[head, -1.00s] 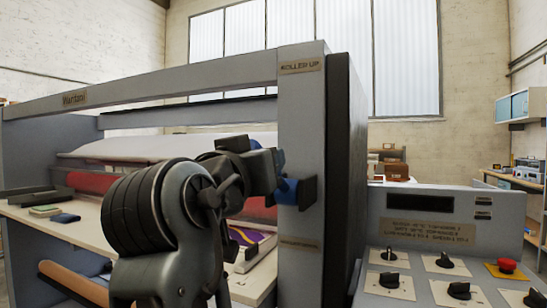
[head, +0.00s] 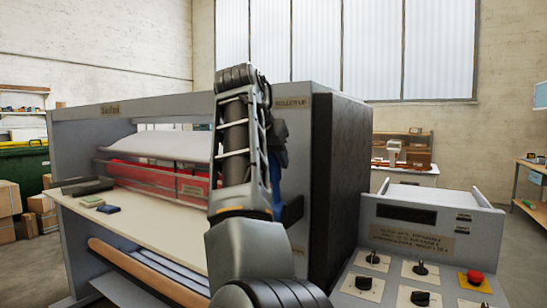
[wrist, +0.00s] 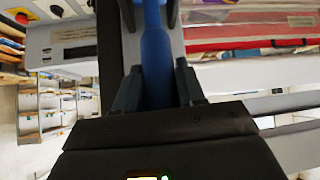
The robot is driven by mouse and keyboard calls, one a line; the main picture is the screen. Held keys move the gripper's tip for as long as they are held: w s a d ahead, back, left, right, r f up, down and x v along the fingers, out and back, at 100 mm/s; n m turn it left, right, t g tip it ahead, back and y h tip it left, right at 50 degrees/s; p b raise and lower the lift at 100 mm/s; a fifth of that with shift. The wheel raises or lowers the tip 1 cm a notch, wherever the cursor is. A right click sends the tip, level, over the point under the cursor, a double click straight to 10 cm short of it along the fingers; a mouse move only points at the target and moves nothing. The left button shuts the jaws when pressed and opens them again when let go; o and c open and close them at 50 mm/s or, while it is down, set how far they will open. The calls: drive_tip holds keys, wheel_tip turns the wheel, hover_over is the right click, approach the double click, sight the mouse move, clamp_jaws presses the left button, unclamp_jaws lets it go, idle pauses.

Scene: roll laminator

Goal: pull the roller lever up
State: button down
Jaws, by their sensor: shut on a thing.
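The roller lever (head: 276,168) is blue. In the head view, it shows beside my arm on the grey end post of the laminator, running upward from a dark bracket (head: 292,211) below the "ROLLER UP" plate (head: 293,102). My gripper (wrist: 157,88) is shut on the lever in the wrist view, with a dark finger on each side of the blue bar (wrist: 156,62). In the head view my raised forearm hides most of the gripper and part of the lever.
The control panel (head: 412,244) with black knobs and a red button (head: 475,278) stands to the right. The laminator's feed table (head: 150,215) with small pads on it is to the left. Red rollers (head: 165,178) lie behind it.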

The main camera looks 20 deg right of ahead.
drive_tip(key=shift+w+d+r+g+y, duration=0.1)
drive_tip(key=shift+w+d+g+y, duration=0.65)
drive_tip(key=shift+d, duration=0.25)
drive_tip(key=c, duration=0.8)
unclamp_jaws()
drive_tip(key=shift+o, duration=0.2)
drive_tip(key=b+v, duration=0.1)
drive_tip(key=v, duration=0.6)
drive_tip(key=shift+s+a+r+b, duration=0.1)
drive_tip(key=shift+s+r+b, duration=0.15)
drive_tip(key=shift+b, duration=0.15)
